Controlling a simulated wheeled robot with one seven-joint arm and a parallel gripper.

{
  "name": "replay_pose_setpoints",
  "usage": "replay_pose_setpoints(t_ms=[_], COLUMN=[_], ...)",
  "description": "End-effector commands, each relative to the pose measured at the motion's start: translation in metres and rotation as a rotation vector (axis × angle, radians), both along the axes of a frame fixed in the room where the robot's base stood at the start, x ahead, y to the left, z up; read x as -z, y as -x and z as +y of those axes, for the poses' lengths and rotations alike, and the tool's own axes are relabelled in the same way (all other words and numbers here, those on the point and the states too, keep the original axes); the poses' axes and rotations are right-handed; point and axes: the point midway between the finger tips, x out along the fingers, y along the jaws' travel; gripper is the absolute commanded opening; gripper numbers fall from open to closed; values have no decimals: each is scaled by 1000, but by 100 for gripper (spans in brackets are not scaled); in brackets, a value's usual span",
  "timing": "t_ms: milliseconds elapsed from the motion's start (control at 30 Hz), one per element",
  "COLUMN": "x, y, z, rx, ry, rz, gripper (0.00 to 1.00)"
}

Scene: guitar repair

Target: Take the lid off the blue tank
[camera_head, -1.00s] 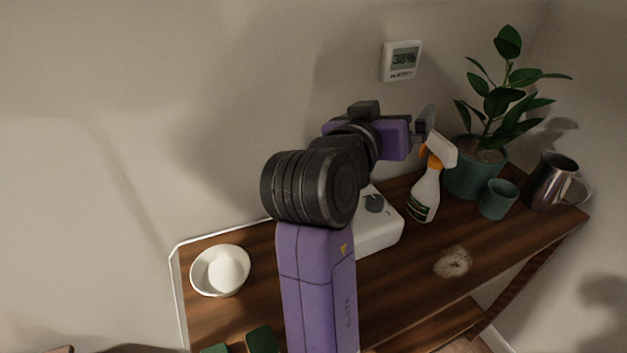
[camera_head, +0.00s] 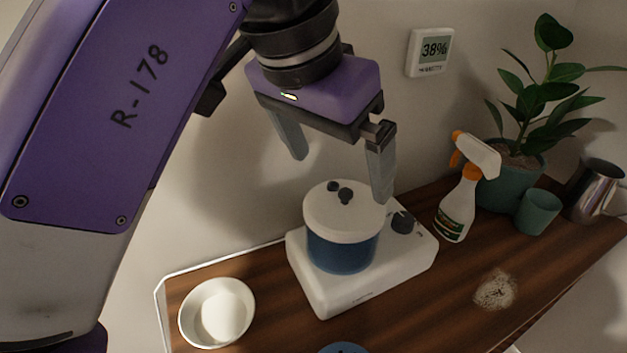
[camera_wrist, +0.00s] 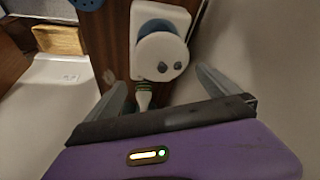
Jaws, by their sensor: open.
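The blue tank (camera_head: 342,254) sits on a white base unit (camera_head: 368,279) on the wooden shelf. Its white lid (camera_head: 345,211) is on top, with small dark knobs (camera_head: 345,195) on it. The lid also shows in the wrist view (camera_wrist: 162,57), with the tank mostly hidden beneath it. My gripper (camera_head: 341,178) is open and empty, pointing down above the lid. In the head view one finger hangs at the lid's right edge and the other up to its left. I cannot tell whether a finger touches the lid.
A spray bottle (camera_head: 459,205), a potted plant (camera_head: 512,182), a green cup (camera_head: 537,212) and a metal pitcher (camera_head: 594,190) stand to the right. A white bowl (camera_head: 217,312) is at the left. The wall with a humidity display (camera_head: 430,53) is close behind.

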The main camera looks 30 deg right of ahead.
Motion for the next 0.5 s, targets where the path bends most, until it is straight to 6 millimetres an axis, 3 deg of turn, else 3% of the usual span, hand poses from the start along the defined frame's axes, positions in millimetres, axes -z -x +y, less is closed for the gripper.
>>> replay_pose_setpoints(t_ms=[500], x=[59], y=[-13], z=[-19], rx=[1], ry=[3], rz=[-1], gripper=[100])
